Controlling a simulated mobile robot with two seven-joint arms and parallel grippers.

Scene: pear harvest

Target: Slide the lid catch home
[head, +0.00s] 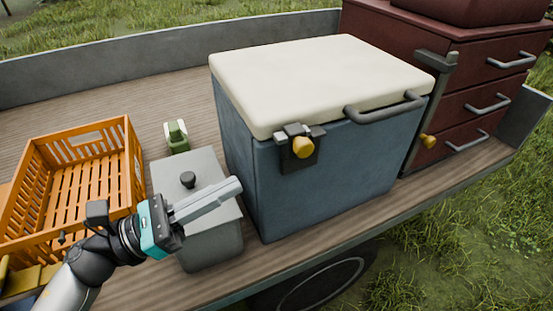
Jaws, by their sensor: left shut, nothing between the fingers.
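A blue cool box (330,185) stands on the wooden truck bed with its cream lid (315,80) down. The lid catch (289,160) is a dark metal piece on the front face just below the lid edge, near the left corner. A yellow knob (303,147) sticks out from it. I cannot tell how far the catch is slid across. My left gripper (236,186) is shut and empty. Its fingers point right, over the grey box, to the left of and lower than the catch, apart from it. My right gripper is not in view.
A grey lidded box (212,250) with a black knob stands under my left gripper. An orange crate (128,165) and a small green object (177,137) are to the left. A grey lid handle (385,108), an upright bar (430,95) and a red drawer chest (480,85) are at right.

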